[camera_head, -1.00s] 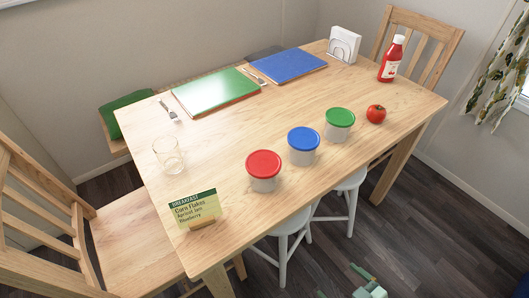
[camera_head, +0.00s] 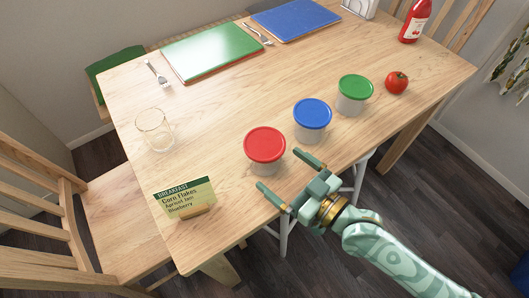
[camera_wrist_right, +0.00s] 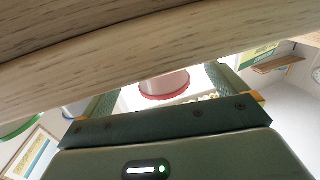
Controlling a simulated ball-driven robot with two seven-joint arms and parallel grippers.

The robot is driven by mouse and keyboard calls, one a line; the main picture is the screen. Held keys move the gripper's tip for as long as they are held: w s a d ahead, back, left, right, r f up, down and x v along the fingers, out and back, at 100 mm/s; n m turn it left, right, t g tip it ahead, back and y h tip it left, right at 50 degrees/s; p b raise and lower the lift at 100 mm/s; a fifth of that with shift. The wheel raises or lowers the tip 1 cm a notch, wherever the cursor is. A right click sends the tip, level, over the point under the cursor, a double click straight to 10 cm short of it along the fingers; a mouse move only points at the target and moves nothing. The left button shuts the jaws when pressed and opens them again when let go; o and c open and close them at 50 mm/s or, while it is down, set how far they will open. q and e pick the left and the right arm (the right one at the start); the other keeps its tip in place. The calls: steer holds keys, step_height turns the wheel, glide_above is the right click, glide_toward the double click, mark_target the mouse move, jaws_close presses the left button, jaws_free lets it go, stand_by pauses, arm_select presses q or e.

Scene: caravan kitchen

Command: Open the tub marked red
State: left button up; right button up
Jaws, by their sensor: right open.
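The tub with the red lid (camera_head: 265,144) stands upright and closed near the table's front edge in the head view. Its white body and red rim also show between my fingers in the right wrist view (camera_wrist_right: 165,86). My right gripper (camera_head: 289,178) is open and empty, just in front of this tub at the table's front edge, with its two fingers pointing toward it. It is apart from the tub as far as I can see. My left gripper is not in view.
A blue-lidded tub (camera_head: 312,113) and a green-lidded tub (camera_head: 355,88) stand to the right, then a tomato (camera_head: 397,82). A menu card (camera_head: 186,197) and a glass (camera_head: 154,131) stand to the left. The wooden table (camera_head: 215,120) is clear behind the red-lidded tub.

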mark_target(278, 165)
steer(key=b+x, duration=0.2)
steer(key=x, duration=0.2)
steer(key=shift+w+a+f, duration=0.15)
steer(key=shift+w+a, duration=0.05)
steer(key=shift+w, duration=0.2)
steer(key=shift+w+a, duration=0.15)
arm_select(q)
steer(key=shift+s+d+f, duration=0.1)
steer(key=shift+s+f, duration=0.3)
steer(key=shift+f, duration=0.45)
arm_select(e)
steer(key=c, duration=1)
steer(key=shift+c, duration=0.2)
